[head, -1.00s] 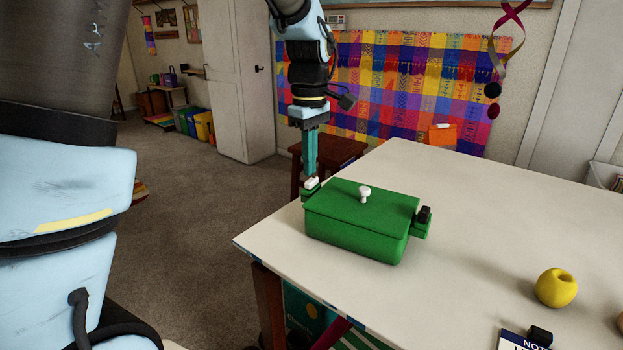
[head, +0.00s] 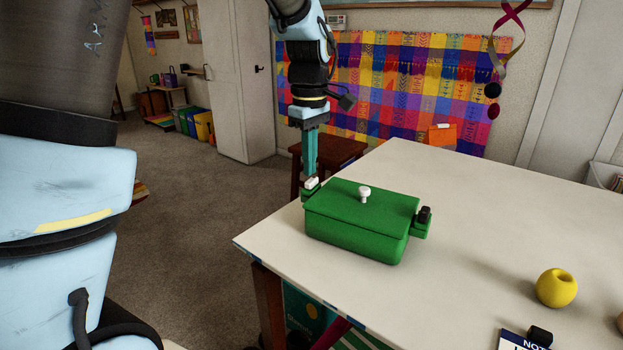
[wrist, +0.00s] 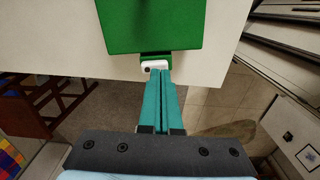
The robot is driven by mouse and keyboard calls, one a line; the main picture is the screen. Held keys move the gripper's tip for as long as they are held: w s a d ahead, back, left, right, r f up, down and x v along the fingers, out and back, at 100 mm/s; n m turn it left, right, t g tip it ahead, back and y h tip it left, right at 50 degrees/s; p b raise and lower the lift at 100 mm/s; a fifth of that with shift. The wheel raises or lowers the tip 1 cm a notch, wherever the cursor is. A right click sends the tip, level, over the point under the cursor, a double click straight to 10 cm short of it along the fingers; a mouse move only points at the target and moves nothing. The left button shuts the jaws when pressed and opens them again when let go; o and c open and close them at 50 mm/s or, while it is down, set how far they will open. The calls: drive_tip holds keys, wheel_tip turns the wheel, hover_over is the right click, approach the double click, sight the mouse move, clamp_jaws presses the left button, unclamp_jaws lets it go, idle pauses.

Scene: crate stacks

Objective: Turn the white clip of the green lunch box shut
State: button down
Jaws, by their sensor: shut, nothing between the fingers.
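The green lunch box (head: 357,225) sits on the table with its lid down and a white knob (head: 364,193) on top. It also shows in the wrist view (wrist: 150,25). The white clip (head: 312,183) is at the box's left end, and shows in the wrist view (wrist: 155,66) on a green ledge. A black clip (head: 424,214) is at the right end. My gripper (head: 310,172) is shut and empty, pointing down at the left end. Its teal fingertips (wrist: 158,74) are right at the white clip; whether they touch it I cannot tell.
The white table (head: 480,210) has its left edge close by the box. A yellow apple-like fruit (head: 556,288) and a sign (head: 522,340) lie to the right. A brown stool (head: 335,152) stands behind the table. The table's middle is clear.

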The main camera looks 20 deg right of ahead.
sight(312, 183)
drive_tip(key=shift+f+b, duration=0.45)
drive_tip(key=shift+f, duration=0.35)
idle(0.4)
drive_tip(key=shift+r+p, duration=0.25)
drive_tip(key=shift+p, duration=0.15)
drive_tip(key=shift+w, duration=0.1)
drive_tip(key=shift+w+a+p, duration=0.3)
drive_tip(key=shift+w+a, duration=0.7)
drive_tip(key=shift+a, duration=0.25)
drive_tip(key=shift+f, duration=0.6)
drive_tip(key=shift+s+d+p, duration=0.4)
drive_tip(key=shift+s+d, duration=0.2)
drive_tip(key=shift+s, duration=0.1)
idle(1.6)
drive_tip(key=shift+s+d+p, duration=0.35)
drive_tip(key=shift+s, duration=0.4)
idle(0.4)
drive_tip(key=shift+s+d, duration=0.25)
drive_tip(key=shift+d, duration=0.05)
idle(0.7)
